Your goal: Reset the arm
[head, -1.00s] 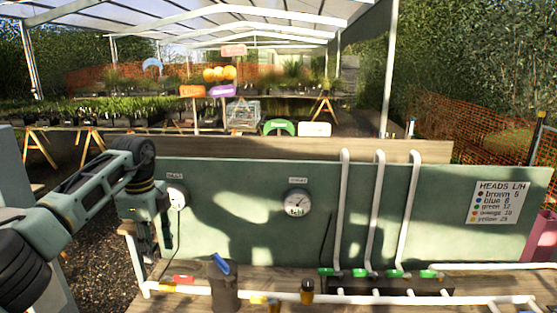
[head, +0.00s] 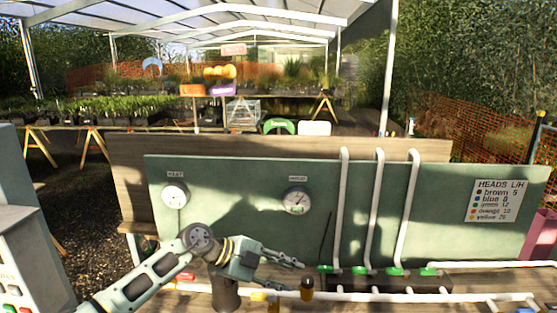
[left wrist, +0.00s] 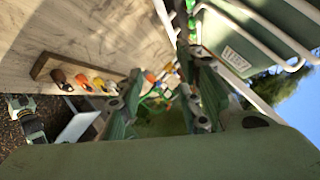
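My left gripper (head: 296,277) is low over the bench in the head view, reaching right with its fingers pointing at the row of green-handled valves. Its two fingers look spread apart and nothing shows between them. In the left wrist view the fingers (left wrist: 160,80) also stand apart, with blurred green and coloured parts beyond the gap. My right gripper does not show in either view.
The green panel (head: 260,230) with two round gauges stands behind the bench. White pipes (head: 343,210) rise from the green-handled valves (head: 361,271). A dark pot (head: 226,293) stands below my left wrist. A wooden rack (left wrist: 68,70) with coloured pieces shows in the left wrist view.

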